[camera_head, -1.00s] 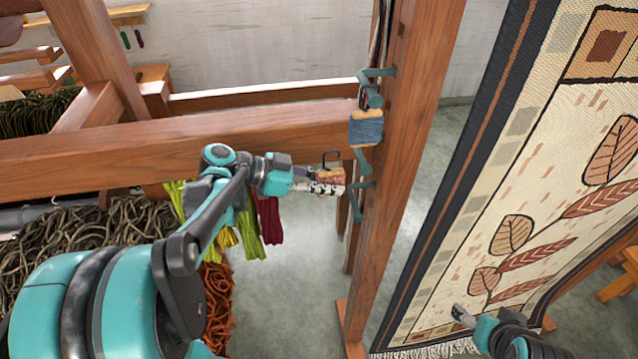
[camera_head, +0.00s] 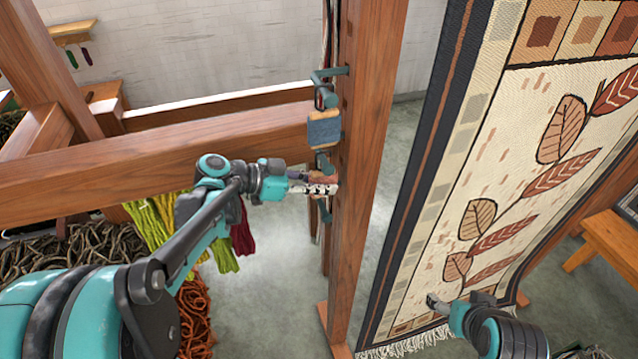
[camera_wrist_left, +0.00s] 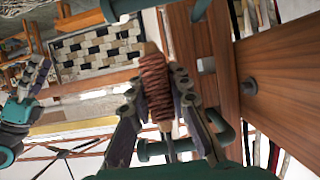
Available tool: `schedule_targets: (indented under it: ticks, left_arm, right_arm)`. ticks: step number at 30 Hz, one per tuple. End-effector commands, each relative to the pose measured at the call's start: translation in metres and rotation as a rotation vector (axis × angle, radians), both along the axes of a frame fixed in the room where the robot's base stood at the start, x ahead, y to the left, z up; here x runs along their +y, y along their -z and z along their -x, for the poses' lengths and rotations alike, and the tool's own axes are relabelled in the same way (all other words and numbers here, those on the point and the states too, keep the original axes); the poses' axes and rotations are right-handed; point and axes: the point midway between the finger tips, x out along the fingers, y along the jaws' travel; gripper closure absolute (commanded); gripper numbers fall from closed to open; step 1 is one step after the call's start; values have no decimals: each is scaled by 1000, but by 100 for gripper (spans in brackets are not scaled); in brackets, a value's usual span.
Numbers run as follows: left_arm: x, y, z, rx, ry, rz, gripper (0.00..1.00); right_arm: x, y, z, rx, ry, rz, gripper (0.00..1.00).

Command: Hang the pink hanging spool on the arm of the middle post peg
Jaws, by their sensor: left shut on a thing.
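The pink hanging spool (camera_head: 325,178) is held by my left gripper (camera_head: 316,188) close to the wooden post. In the left wrist view the spool (camera_wrist_left: 157,84) stands between both fingers of the gripper (camera_wrist_left: 160,100). The middle peg (camera_head: 324,161) shows just above the spool in the head view. I cannot tell whether the spool's hook touches the peg or is around it. A peg arm also shows right of the spool in the left wrist view (camera_wrist_left: 224,126). My right gripper (camera_head: 438,303) is low in front of the tapestry; its jaw opening is unclear.
A blue spool (camera_head: 324,130) hangs at the upper peg (camera_head: 328,76), above the held one. A lower peg (camera_head: 323,210) is below. The post (camera_head: 360,150) stands right beside the gripper. A hanging tapestry (camera_head: 500,170) fills the right. Coloured skeins (camera_head: 160,225) hang left.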

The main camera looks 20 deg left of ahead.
Motion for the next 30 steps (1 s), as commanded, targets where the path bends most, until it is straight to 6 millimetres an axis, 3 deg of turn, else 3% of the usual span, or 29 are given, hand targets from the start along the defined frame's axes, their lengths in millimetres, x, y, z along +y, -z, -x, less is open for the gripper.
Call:
schedule_targets:
  ticks: [11,12,14,24,30]
  left_arm:
    - [0,2,0,-1,0,1,100]
    - [0,2,0,-1,0,1,74]
    - [0,2,0,-1,0,1,58]
    - [2,1,1,0,-1,0,58]
    - [23,-9,14,0,-4,1,58]
  right_arm:
    - [0,2,0,0,0,0,25]
    - [0,2,0,0,0,0,25]
    - [0,2,0,0,0,0,25]
    - [0,2,0,0,0,0,25]
    - [0,2,0,0,0,0,25]
